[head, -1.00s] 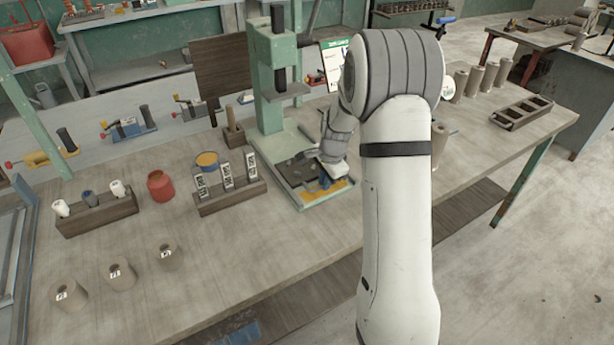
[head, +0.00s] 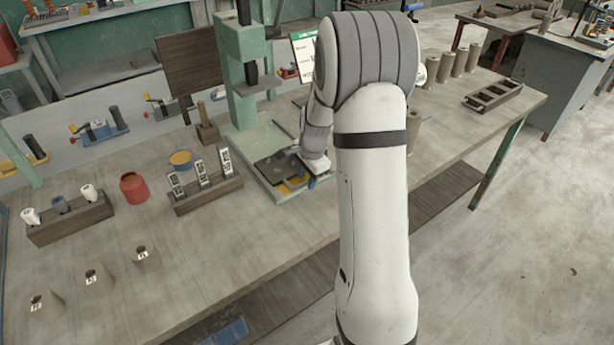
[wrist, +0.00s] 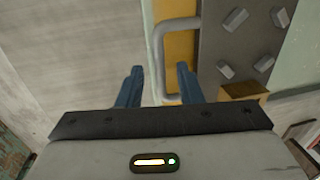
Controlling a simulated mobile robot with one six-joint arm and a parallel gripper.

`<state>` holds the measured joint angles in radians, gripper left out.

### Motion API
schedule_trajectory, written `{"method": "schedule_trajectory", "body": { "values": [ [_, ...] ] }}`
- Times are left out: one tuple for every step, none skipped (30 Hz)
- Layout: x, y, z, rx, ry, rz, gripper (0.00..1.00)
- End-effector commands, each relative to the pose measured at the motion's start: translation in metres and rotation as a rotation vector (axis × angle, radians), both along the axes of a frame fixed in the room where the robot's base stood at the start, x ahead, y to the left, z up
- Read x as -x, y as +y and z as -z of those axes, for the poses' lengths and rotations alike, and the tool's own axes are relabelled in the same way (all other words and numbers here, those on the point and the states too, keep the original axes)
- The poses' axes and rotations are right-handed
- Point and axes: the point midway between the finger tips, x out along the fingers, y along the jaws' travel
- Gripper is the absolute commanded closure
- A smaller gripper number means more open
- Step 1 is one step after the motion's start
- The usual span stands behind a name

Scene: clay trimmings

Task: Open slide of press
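The green press (head: 243,80) stands near the back edge of the workbench. Its slide, a dark plate (head: 272,170) with a yellow front strip, lies low on the press base. In the wrist view the dark plate (wrist: 240,45) carries small grey blocks, and the yellow strip (wrist: 181,45) has a grey U-shaped handle (wrist: 158,50). My gripper (wrist: 159,68) is open, its blue fingers one on each side of the handle's long bar in the picture, with gaps visible. In the head view my gripper (head: 311,182) is at the slide's front, partly hidden by my arm.
Left of the press are a rack with labelled blocks (head: 205,195), a yellow-topped tin (head: 181,162), a red jar (head: 134,188) and several clay cylinders. A dark tray (head: 493,97) lies at the right. The bench front is clear.

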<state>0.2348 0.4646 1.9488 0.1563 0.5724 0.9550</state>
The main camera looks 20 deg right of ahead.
Motion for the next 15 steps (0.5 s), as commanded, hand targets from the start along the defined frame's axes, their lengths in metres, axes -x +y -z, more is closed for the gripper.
{"method": "schedule_trajectory", "body": {
  "values": [
    [0.000, 0.000, 0.000, 0.000, 0.001, 0.001, 0.67],
    [0.000, 0.000, 0.000, 0.000, 0.001, 0.001, 0.67],
    [0.000, 0.000, 0.000, 0.000, 0.001, 0.001, 0.67],
    [0.000, 0.000, 0.000, 0.000, 0.001, 0.001, 0.67],
    [0.000, 0.000, -0.001, 0.000, 0.000, 0.001, 0.67],
    [0.001, 0.000, -0.003, 0.000, 0.000, 0.001, 0.67],
    [0.001, -0.001, -0.006, 0.000, -0.001, 0.001, 0.67],
    [0.001, -0.001, -0.010, 0.000, -0.002, 0.000, 0.67],
    [0.002, -0.001, -0.015, 0.000, -0.003, 0.000, 0.67],
    [0.003, -0.001, -0.020, 0.000, -0.003, 0.000, 0.67],
    [0.004, -0.001, -0.025, 0.001, -0.004, 0.000, 0.67],
    [0.005, -0.002, -0.032, 0.000, -0.003, 0.000, 0.67],
    [0.006, -0.002, -0.038, 0.000, -0.004, 0.000, 0.67],
    [0.007, -0.002, -0.043, 0.001, -0.004, 0.001, 0.67],
    [0.009, -0.002, -0.049, 0.000, -0.003, 0.001, 0.67]
  ]
}}
